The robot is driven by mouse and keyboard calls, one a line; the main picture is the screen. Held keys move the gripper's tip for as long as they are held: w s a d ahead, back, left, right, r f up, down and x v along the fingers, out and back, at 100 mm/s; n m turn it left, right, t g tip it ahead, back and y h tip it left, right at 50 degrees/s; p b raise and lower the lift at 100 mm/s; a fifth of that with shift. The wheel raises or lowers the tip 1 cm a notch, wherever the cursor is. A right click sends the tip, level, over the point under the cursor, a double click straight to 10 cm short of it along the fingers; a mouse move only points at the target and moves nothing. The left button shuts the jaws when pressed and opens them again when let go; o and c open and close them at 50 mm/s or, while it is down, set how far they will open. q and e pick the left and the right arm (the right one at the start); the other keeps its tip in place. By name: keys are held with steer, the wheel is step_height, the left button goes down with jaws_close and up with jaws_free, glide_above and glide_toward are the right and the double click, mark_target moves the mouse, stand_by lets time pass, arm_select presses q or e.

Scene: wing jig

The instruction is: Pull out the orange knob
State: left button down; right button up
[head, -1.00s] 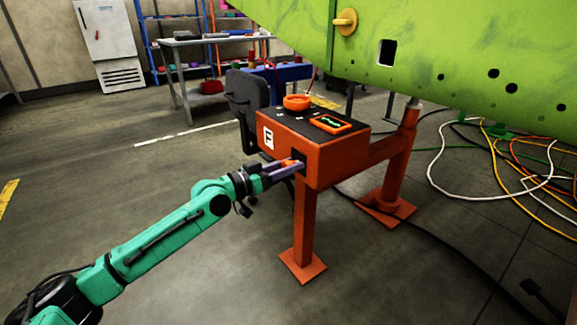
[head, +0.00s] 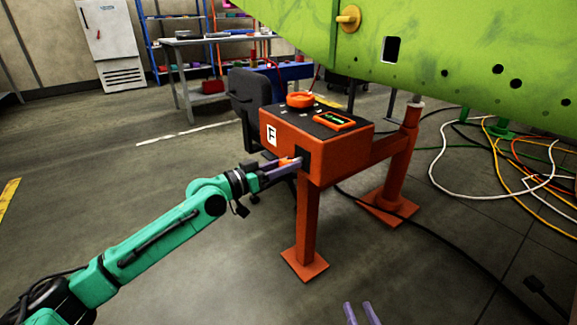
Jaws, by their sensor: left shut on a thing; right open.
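The orange-red stand box (head: 340,155) has a dark square recess (head: 303,153) on its front face, near the corner. A small orange knob (head: 290,161) is at this recess, mostly hidden between the fingers of my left gripper (head: 290,166). My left gripper is shut on the knob, its purple-grey fingertips close to the box face. How far the knob stands out is hard to tell. My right gripper (head: 362,313) shows only as two parted fingertips at the bottom edge. It is open, empty and well below the box.
A round orange dial (head: 300,100) and a small display (head: 334,121) sit on the box's black top. The green wing (head: 450,50) hangs behind and above. A black chair (head: 249,98) stands behind the box. Cables (head: 470,195) lie at right. The floor at left is clear.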

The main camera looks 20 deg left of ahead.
arm_select(q)
steer(key=shift+s+a+f, duration=0.15)
steer(key=shift+s+a, duration=0.25)
steer(key=shift+s, duration=0.05)
arm_select(e)
step_height(320, 180, up, 6)
steer(key=w+t, duration=0.2)
steer(key=shift+w, duration=0.2)
steer(key=shift+f, duration=0.1)
arm_select(q)
steer(key=c, duration=0.7)
jaws_free()
steer(key=shift+c, duration=0.2)
steer(key=o, duration=0.3)
steer(key=shift+s+a, duration=0.15)
steer(key=shift+a, duration=0.05)
arm_select(e)
steer(key=shift+s+a, duration=0.1)
steer(key=shift+a, duration=0.05)
